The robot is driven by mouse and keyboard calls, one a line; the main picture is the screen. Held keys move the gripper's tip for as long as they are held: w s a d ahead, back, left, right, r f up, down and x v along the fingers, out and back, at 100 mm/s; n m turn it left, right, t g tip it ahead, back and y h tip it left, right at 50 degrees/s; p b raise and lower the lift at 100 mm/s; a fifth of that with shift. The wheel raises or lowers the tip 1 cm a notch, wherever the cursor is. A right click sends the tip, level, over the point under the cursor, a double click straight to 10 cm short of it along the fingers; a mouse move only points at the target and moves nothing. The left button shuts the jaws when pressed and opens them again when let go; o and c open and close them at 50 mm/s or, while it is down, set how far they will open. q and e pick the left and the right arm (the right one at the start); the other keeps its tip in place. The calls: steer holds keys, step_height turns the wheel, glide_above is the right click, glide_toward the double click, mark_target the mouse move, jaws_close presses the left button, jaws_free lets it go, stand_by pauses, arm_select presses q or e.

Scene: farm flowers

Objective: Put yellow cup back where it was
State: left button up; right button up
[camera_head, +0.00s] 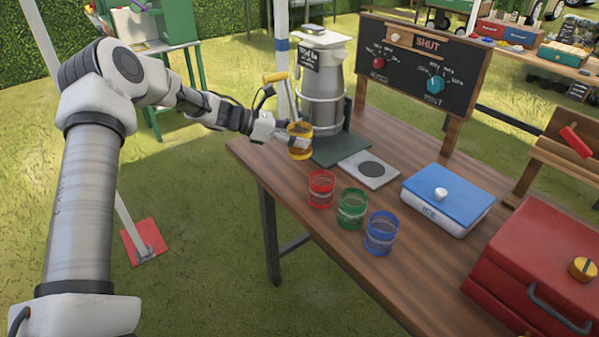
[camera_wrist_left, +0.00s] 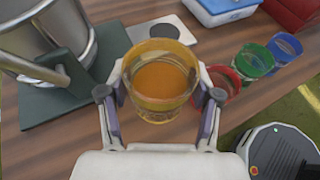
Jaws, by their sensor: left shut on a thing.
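The yellow cup (camera_head: 299,141) is in the grasp of my left gripper (camera_head: 296,140), near the table's far left edge, beside the metal urn. In the left wrist view the yellow cup (camera_wrist_left: 160,82) sits upright between the two fingers of my left gripper (camera_wrist_left: 160,95), with orange-looking contents or bottom inside. A red cup (camera_head: 321,188), a green cup (camera_head: 351,208) and a blue cup (camera_head: 381,232) stand in a row on the wooden table (camera_head: 330,240). Whether the yellow cup touches the table is unclear. My right gripper is not in view.
The metal urn (camera_head: 322,85) stands on a dark green base (camera_head: 335,150). A pale plate with a dark disc (camera_head: 369,169) lies right of it. A blue-lidded box (camera_head: 447,196), a red box (camera_head: 540,260) and a chalkboard with knobs (camera_head: 420,62) are further right.

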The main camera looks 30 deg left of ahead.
arm_select(q)
step_height(320, 180, down, 8)
steer(key=shift+f, duration=0.4)
steer(key=o, duration=1.4)
steer(key=shift+w, duration=0.1)
steer(key=shift+a+r, duration=0.15)
steer(key=shift+r, duration=0.2)
steer(key=p+v, duration=0.1)
steer(key=v, duration=1)
steer(key=shift+s+a+p, duration=0.15)
steer(key=shift+s+p, duration=0.15)
steer(key=shift+s, duration=0.05)
